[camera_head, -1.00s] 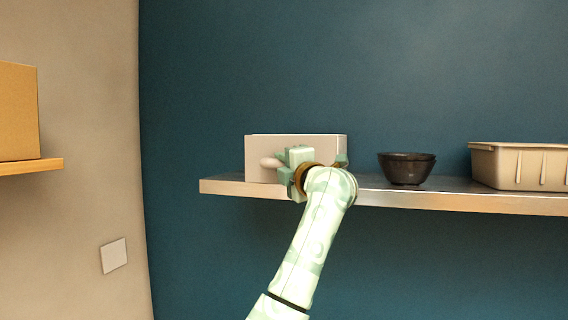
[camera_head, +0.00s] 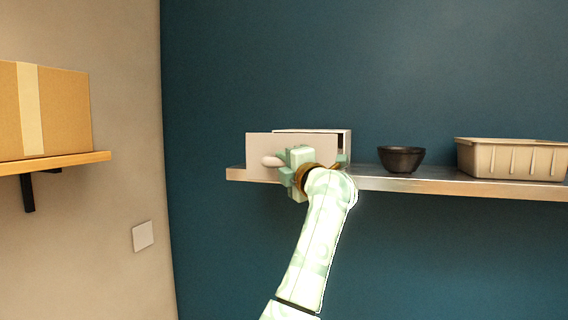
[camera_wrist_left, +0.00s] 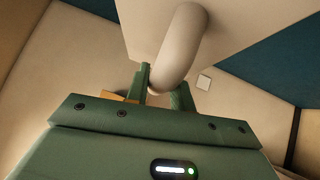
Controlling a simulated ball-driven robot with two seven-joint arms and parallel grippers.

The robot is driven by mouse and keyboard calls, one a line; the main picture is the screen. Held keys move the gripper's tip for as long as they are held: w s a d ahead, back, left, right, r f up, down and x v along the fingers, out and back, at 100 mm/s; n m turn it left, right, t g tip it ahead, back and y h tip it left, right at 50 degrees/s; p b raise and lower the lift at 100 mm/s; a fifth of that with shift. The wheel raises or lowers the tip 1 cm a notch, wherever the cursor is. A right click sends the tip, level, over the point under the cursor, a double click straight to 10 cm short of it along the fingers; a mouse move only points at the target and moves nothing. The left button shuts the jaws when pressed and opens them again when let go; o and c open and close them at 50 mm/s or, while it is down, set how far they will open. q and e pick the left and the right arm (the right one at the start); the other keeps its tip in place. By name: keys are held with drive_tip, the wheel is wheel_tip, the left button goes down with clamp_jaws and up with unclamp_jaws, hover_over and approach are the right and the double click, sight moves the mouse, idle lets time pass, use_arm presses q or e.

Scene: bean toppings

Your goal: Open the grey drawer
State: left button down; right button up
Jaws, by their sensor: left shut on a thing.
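The grey drawer (camera_head: 259,146) sits on a metal shelf in the head view. Its front panel stands out from the box behind it, and a dark gap shows at the right, so it is partly open. My left gripper (camera_head: 287,166) is at the drawer front and hides part of it. A rounded handle (camera_head: 271,161) shows just left of the gripper. In the left wrist view, the gripper (camera_wrist_left: 164,97) is shut on the pale handle (camera_wrist_left: 181,45), which rises to the drawer front (camera_wrist_left: 235,22). My right gripper is out of view.
A dark bowl (camera_head: 400,160) and a beige ribbed bin (camera_head: 512,159) stand on the metal shelf (camera_head: 440,186) to the right of the drawer. A cardboard box (camera_head: 62,112) rests on a wooden shelf (camera_head: 60,163) at the left. Space below the metal shelf looks clear.

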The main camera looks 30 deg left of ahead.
use_arm(q)
drive_tip(key=c, duration=1.2)
unclamp_jaws()
drive_tip(key=b+v, duration=0.5)
drive_tip(key=v, duration=1.1)
drive_tip(key=shift+d+f, duration=0.1)
